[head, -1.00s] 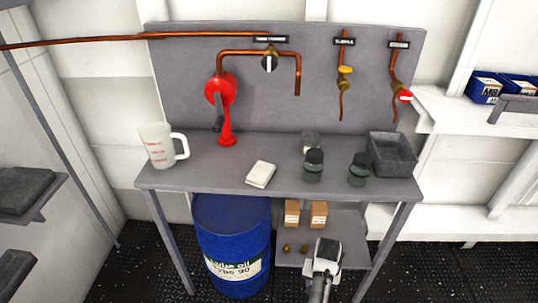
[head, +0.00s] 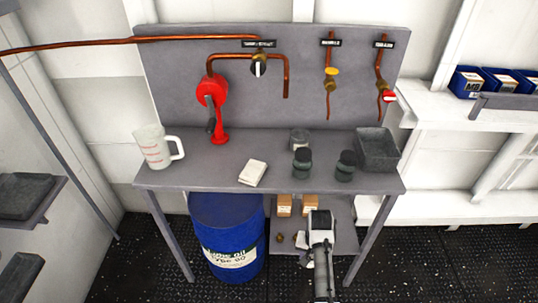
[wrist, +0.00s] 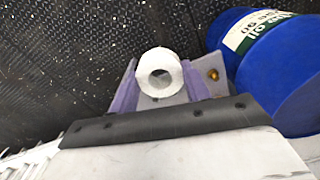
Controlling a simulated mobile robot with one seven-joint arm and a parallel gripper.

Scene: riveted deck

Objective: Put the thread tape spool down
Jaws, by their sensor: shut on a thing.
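The thread tape spool (wrist: 160,56) is a white ring with an open centre, seen end-on in the wrist view. My gripper (wrist: 161,82) is shut on it, with a finger on either side. In the head view my gripper (head: 320,222) is low in front of the bench, over the right part of the lower shelf. The spool cannot be made out there because my arm and gripper hide it. I cannot tell whether the spool touches the shelf.
The lower shelf (head: 342,240) carries two cardboard boxes (head: 293,205) and small brass fittings (head: 280,237). A blue oil drum (head: 228,225) stands left of it. The benchtop (head: 215,176) above holds a jug, a white block, jars and a grey bin (head: 377,150).

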